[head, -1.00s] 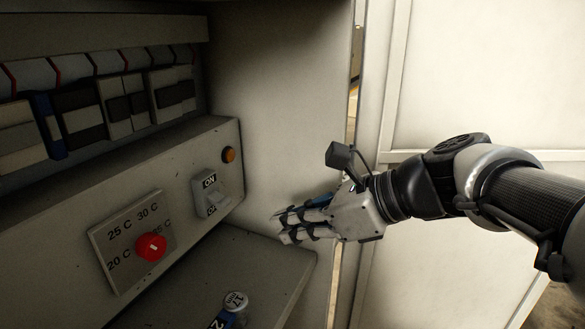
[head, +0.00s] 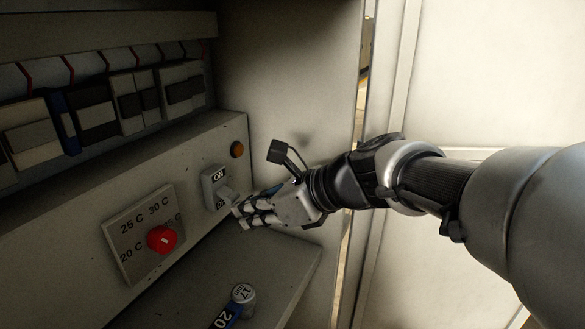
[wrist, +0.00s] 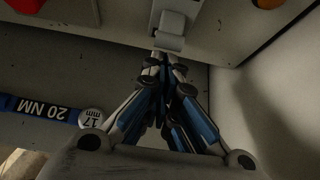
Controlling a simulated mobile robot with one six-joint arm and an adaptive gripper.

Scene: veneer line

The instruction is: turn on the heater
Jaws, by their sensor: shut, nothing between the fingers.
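The heater's ON/OFF switch (head: 214,180) is a light grey rocker or lever on the sloped panel, with an ON label above it. In the head view my gripper (head: 237,209) is shut and empty, its fingertips at the lower edge of the switch. In the wrist view the switch (wrist: 171,30) is straight ahead of my closed fingertips (wrist: 163,58), which touch or nearly touch its lower part. The round lamp (head: 237,149) above and right of the switch looks dull orange-brown. The OFF label is partly hidden by the lever and fingers.
A red dial (head: 161,239) on a temperature plate (head: 128,243) is left of the switch. A torque tool (head: 243,293) marked 20 NM and 17 mm lies on the shelf (head: 296,262) below. Breakers (head: 130,103) line the back above. A side wall stands close on the right.

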